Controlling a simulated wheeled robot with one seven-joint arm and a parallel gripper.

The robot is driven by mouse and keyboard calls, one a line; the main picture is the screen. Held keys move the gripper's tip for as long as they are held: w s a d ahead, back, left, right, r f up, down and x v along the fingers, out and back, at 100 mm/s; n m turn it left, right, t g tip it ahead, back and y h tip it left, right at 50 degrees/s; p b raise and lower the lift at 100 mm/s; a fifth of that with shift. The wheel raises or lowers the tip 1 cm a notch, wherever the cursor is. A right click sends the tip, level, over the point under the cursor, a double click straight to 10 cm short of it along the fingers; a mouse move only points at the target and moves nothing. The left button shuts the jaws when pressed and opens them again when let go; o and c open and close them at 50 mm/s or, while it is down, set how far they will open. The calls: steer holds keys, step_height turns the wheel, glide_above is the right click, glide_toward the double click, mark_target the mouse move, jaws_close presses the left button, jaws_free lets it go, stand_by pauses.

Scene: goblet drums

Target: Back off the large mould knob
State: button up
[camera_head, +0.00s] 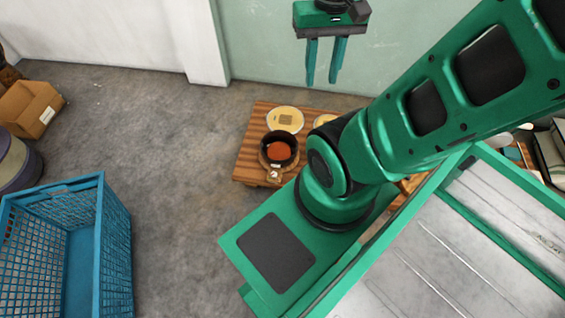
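My gripper (322,82) hangs at the top of the view with its two green fingers pointing down and apart. It is open, with nothing between the fingers. It is well apart from the low wooden table (250,141). On that table stands a dark round mould (265,143) with an orange-brown filling (280,152). A small pale fitting (274,176) sits at its near side and may be the large mould knob; it is too small to tell its shape. My arm hides the table's right part.
A yellow round piece (285,118) lies behind the mould, and another (325,120) shows partly beside my arm. A blue crate (118,240) stands at lower left, a cardboard box (30,107) at far left. The grey floor (165,150) between is clear. A pale green wall (260,50) is behind.

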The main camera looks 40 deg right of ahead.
steer(key=shift+w, duration=0.4)
